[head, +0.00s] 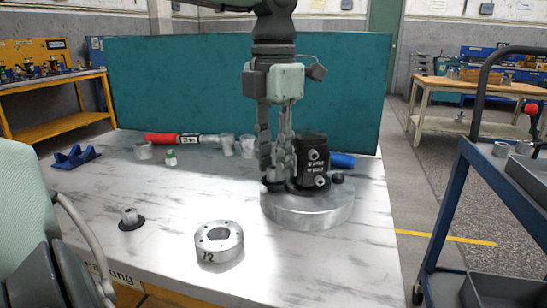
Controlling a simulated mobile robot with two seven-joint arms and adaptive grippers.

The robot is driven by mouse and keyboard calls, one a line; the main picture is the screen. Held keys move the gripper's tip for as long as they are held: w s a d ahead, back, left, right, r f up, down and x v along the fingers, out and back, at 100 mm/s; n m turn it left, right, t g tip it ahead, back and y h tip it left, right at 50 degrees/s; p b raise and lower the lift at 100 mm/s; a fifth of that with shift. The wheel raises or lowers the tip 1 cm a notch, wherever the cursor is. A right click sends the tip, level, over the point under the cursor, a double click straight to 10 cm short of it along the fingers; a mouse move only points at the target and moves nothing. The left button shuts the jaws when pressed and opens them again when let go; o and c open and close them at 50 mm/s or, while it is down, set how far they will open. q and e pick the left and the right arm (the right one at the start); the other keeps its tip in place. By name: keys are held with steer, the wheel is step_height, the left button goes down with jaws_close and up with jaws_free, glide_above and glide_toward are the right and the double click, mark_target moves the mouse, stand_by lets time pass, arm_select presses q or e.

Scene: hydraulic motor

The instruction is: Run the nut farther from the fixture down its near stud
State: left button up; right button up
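A black motor block (312,165) with light round ports stands upright on a wide round metal base (310,212) at the right of the table. A dark nut-like piece (337,178) sits at the right of the block. Another dark piece (273,185) sits at its left, partly hidden by my fingers. My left gripper (275,172) points down from above, just left of the block, with its fingertips at this left piece. The fingers are close together; I cannot tell whether they grip it. The studs are too small or hidden to make out. My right gripper is not in view.
A metal ring with holes (207,255) lies at the table front. A small metal piece on a black disc (131,224) stands left of it. A red-handled tool (162,139), metal cylinders (228,146) and a blue V-shaped holder (76,158) lie behind. A blue cart (468,200) stands right.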

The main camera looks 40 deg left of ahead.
arm_select(q)
jaws_close()
steer(key=m+p, duration=0.1)
steer(key=m, duration=0.1)
steer(key=shift+r+m, duration=0.15)
steer(key=shift+m, duration=0.15)
steer(key=shift+m+p, duration=0.65)
steer(key=shift+m, duration=0.55)
steer(key=shift+f+m, duration=0.25)
steer(key=shift+m, duration=0.15)
steer(key=shift+r+m+p, duration=0.15)
steer(key=shift+m+p, duration=0.5)
steer(key=shift+m, duration=1.65)
